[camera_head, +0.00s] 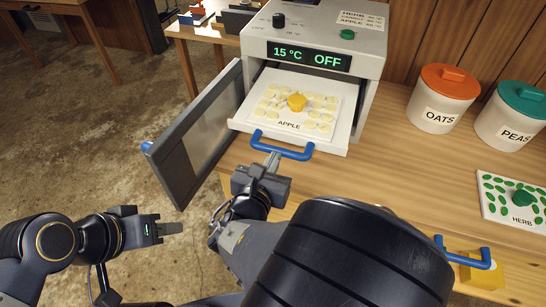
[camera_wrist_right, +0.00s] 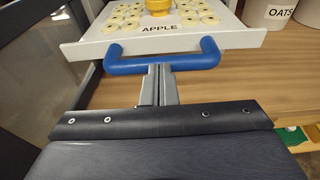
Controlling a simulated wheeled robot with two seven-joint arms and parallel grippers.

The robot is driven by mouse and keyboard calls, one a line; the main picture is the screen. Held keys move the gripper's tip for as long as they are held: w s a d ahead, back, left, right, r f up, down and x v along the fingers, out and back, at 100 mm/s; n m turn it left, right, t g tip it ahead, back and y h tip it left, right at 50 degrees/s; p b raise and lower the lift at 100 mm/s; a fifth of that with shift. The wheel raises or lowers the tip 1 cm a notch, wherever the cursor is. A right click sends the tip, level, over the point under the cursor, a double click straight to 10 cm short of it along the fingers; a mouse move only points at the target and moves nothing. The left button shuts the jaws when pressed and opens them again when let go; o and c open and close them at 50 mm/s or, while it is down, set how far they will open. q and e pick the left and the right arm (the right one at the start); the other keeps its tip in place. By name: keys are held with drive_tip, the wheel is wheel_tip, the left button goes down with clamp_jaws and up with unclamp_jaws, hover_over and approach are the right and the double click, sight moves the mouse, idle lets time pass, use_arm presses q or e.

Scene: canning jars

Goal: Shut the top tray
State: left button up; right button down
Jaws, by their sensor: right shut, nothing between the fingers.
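The white tray (camera_head: 337,121), labelled APPLE, is pulled out of the dehydrator (camera_head: 316,20) and holds several pale rings around a yellow knob. Its blue handle (camera_head: 283,150) faces me and also shows in the right wrist view (camera_wrist_right: 160,65). My right gripper (camera_head: 273,161) is shut and empty, its fingertips at the middle of the handle; I cannot tell if they touch it. The fingers also show in the right wrist view (camera_wrist_right: 158,85). My left gripper (camera_head: 170,229) is low at the left, away from the tray; its opening is unclear.
The dehydrator's door (camera_head: 200,135) stands open left of the tray. The display reads 15 °C OFF. An OATS jar (camera_head: 441,100), a PEAS jar (camera_head: 510,118) and a HERB tray (camera_head: 512,202) are on the table to the right. A blue handle (camera_head: 462,258) shows at the table's front.

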sight(303, 90)
drive_tip(key=shift+w, duration=0.15)
drive_tip(key=r+b+x, duration=0.1)
drive_tip(key=x, duration=0.7)
drive_tip(key=r+b+x, duration=0.1)
drive_tip(key=r+x, duration=0.1)
drive_tip(key=x, duration=0.6)
drive_tip(key=r+b+x, duration=0.2)
drive_tip(key=x, duration=0.6)
drive_tip(key=shift+w+d+f, duration=0.1)
drive_tip(key=shift+w+d, duration=0.4)
drive_tip(key=shift+w, duration=0.25)
drive_tip(key=shift+s+a, duration=0.1)
drive_tip(key=shift+s, duration=0.05)
